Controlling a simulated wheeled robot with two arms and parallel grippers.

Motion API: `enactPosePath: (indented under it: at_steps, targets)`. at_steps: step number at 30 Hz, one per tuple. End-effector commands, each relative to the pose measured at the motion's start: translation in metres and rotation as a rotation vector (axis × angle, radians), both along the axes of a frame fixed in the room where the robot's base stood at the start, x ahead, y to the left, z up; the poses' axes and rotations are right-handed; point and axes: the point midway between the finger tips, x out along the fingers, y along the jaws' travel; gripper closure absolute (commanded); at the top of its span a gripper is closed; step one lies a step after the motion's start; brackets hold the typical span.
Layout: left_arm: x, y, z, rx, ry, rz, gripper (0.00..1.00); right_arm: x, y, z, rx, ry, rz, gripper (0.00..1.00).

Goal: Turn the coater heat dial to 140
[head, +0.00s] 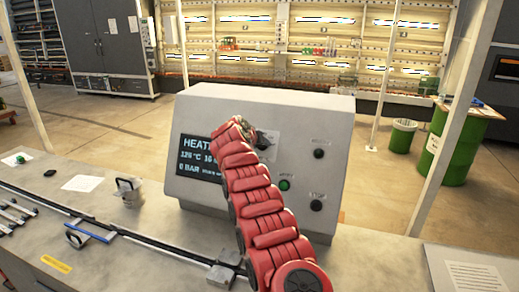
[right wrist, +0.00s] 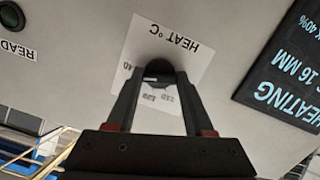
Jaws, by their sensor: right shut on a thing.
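The grey coater control box (head: 330,112) stands on the bench, with a dark display (head: 195,157) on its front reading HEATI…, 128 °C and 0 BAR. My right gripper (head: 243,130) is at the box front, and my red arm hides most of the dial area. In the right wrist view, turned upside down, my right gripper (right wrist: 160,78) has its two black fingers on either side of the dark heat dial (right wrist: 158,67), shut on it. The white HEAT °C plate (right wrist: 165,35) lies behind. The pointer's exact setting is hidden. My left gripper is not in view.
A green-lit button (head: 284,185) and dark buttons (head: 319,153) and (head: 316,205) sit right of my arm. A green barrel (head: 455,145) stands behind at right.

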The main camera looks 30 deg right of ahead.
Motion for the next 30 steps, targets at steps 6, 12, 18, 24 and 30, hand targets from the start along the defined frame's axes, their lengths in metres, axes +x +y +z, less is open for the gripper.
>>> enactPosePath:
  at_steps: [6,12,18,24,30]
  targets:
    - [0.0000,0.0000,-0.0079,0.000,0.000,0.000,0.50,-0.0007,0.0011,-0.0051,0.059,-0.057,-0.043,1.00]
    - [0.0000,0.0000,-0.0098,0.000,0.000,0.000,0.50,-0.0006,0.0010,-0.0040,0.082,-0.085,-0.060,1.00]
    - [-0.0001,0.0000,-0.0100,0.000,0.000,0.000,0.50,-0.0006,0.0008,-0.0035,0.087,-0.092,-0.065,1.00]
    - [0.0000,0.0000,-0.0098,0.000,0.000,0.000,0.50,-0.0007,0.0007,-0.0034,0.087,-0.092,-0.065,1.00]
    - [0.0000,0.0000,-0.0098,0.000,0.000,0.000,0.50,-0.0005,0.0005,-0.0024,0.086,-0.093,-0.064,0.21]
